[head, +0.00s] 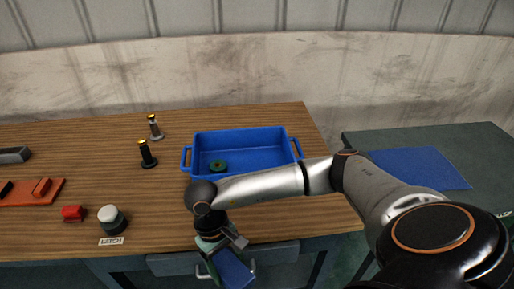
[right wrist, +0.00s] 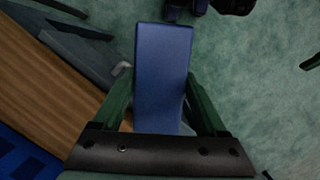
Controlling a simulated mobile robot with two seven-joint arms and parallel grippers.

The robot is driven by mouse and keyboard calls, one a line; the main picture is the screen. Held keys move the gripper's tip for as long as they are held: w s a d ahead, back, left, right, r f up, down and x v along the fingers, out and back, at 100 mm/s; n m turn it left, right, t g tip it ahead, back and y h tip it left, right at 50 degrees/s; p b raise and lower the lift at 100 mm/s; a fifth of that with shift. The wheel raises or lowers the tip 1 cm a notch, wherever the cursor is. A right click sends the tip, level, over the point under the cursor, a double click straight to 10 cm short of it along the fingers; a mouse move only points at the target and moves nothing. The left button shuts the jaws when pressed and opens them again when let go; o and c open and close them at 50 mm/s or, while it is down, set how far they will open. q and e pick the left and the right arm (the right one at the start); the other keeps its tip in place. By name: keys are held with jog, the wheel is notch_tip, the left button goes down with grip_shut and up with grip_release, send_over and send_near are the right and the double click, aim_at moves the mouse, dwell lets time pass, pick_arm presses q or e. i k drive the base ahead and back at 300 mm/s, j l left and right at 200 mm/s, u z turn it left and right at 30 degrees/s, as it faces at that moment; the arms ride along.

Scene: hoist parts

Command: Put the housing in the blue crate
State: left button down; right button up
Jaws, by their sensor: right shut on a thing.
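My right gripper (head: 222,258) is shut on a blue box-shaped part (head: 236,272), which I take to be the housing. The part also shows between the fingers in the right wrist view (right wrist: 162,75). It is held in front of the table's front edge, over the floor and clear of the tabletop. The blue crate (head: 246,135) stands on the table beyond the gripper, with its front right partly hidden by my right arm. A dark green round part (head: 218,167) lies inside the crate. My left gripper is not in view.
The wooden table (head: 75,147) has a grey drawer (head: 170,262) under its front edge. A blue mat (head: 425,167) lies right.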

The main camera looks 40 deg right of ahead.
aim_at(259, 167)
jog(key=k+l, duration=0.15)
jog(key=l, duration=0.2)
jog(key=k+l, duration=0.2)
jog(key=l, duration=0.15)
jog(key=k+l, duration=0.15)
jog(key=l, duration=0.15)
jog(key=k+l, duration=0.2)
jog(key=l, duration=0.15)
